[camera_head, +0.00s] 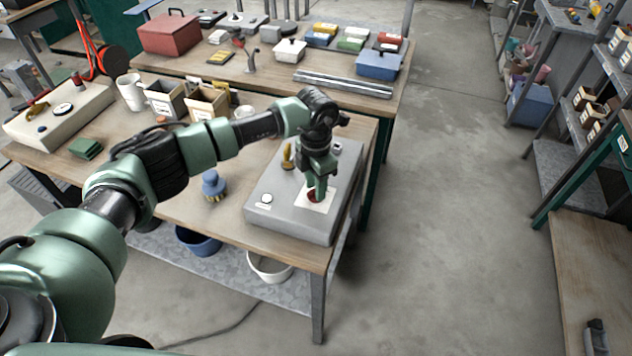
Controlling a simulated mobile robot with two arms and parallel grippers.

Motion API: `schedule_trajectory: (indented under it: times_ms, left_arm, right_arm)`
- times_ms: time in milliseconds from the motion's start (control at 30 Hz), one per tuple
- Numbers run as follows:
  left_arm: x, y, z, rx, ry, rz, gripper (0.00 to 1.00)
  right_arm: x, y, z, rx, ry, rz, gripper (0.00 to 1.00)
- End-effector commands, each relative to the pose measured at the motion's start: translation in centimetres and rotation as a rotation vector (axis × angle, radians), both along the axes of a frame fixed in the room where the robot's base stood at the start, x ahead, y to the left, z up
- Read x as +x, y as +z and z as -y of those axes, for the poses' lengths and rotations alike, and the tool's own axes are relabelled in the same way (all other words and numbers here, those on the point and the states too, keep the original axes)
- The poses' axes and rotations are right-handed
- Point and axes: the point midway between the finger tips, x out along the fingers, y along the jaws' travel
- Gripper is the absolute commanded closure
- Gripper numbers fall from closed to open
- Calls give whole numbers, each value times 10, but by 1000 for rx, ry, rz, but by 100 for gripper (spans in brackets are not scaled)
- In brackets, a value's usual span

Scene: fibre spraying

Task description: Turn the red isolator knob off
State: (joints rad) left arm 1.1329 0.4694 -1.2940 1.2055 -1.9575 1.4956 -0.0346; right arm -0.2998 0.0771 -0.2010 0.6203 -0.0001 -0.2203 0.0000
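The red isolator knob (312,197) sits on a white square plate (326,203) at the right front of a grey control box (290,222) on the near workbench. My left gripper (318,191) points down over the knob, with its green fingers right at it and covering most of it. Only a little red shows beside the fingertips. From this view I cannot tell whether the fingers are closed on the knob or which way the knob is turned. My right gripper is not in view.
A yellow-handled control (288,157) and a white round button (267,198) are on the same box. A blue-topped brush (213,184) stands to its left. Small open bins (207,106) are behind my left arm. The floor to the right of the bench is clear.

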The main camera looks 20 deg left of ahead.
Motion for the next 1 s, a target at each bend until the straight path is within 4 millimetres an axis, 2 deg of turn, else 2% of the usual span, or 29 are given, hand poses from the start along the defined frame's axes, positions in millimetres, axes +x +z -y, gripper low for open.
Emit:
schedule_trajectory:
  times_ms: [233, 333, 367, 733, 1000]
  left_arm:
    - [0, -2, 0, 0, -1, 0, 67]
    - [0, -2, 0, 0, 0, 0, 95]
    - [0, -2, 0, -1, 0, 1, 100]
    - [0, -2, 0, -1, 26, 2, 100]
    - [1, -3, 0, -2, 168, 4, 100]
  right_arm:
    - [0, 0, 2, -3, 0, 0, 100]
    - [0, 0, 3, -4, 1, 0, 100]
    - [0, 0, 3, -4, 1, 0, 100]
    - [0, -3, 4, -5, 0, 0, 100]
    - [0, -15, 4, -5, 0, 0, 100]
